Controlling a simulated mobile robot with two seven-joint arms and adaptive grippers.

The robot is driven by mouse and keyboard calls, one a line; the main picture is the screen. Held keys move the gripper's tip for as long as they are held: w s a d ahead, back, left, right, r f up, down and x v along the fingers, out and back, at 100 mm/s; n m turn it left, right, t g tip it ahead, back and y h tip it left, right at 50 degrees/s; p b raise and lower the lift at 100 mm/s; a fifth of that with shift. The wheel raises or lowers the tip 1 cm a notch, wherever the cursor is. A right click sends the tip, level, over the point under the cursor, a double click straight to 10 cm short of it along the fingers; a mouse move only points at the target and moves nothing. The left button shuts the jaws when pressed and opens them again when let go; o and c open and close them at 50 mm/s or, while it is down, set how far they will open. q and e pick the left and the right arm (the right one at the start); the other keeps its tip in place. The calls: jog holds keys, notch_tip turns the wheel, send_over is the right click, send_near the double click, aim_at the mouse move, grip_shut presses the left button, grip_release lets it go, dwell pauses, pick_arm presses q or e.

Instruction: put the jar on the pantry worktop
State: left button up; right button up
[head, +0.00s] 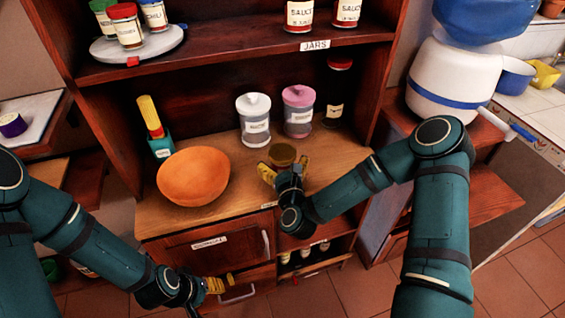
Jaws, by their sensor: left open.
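A small jar with a brownish-gold lid (282,154) is at the front right of the pantry worktop (232,205). My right gripper (284,170) has its yellow fingers on both sides of this jar and is shut on it. The jar's lower body is hidden behind the gripper, so I cannot tell whether its base touches the worktop. My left gripper (222,284) is open and empty, low in front of the cabinet, by a drawer handle (237,294).
An orange bowl (193,176) and a yellow-and-green pack (153,127) stand left on the worktop. A white-lidded canister (254,120), a pink-lidded canister (298,112) and a dark bottle (336,95) stand behind. The shelf labelled JARS (240,58) overhangs the back.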

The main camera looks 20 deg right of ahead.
jog(key=shift+r, duration=0.1)
jog(key=shift+r, duration=0.15)
jog(key=s+a+p, duration=0.1)
jog(key=s+p, duration=0.2)
jog(key=s, duration=0.9)
jog(key=a+f+n+g+y, duration=0.1)
jog(key=a+f+n, duration=0.1)
jog(key=n, duration=0.2)
jog(key=a+f+n+g+y, duration=0.1)
jog(key=a+f+n+y, duration=0.1)
jog(key=n, duration=0.2)
jog(key=a+f+n+g+y, duration=0.2)
jog(key=n, duration=0.2)
jog(key=shift+s, duration=0.35)
jog(key=s+f+n+g, duration=0.8)
jog(key=s+n+g, duration=0.3)
jog(key=n, duration=1.2)
jog(key=shift+s+f+g, duration=0.15)
jog(key=shift+f+g, duration=0.05)
jog(key=shift+g, duration=0.5)
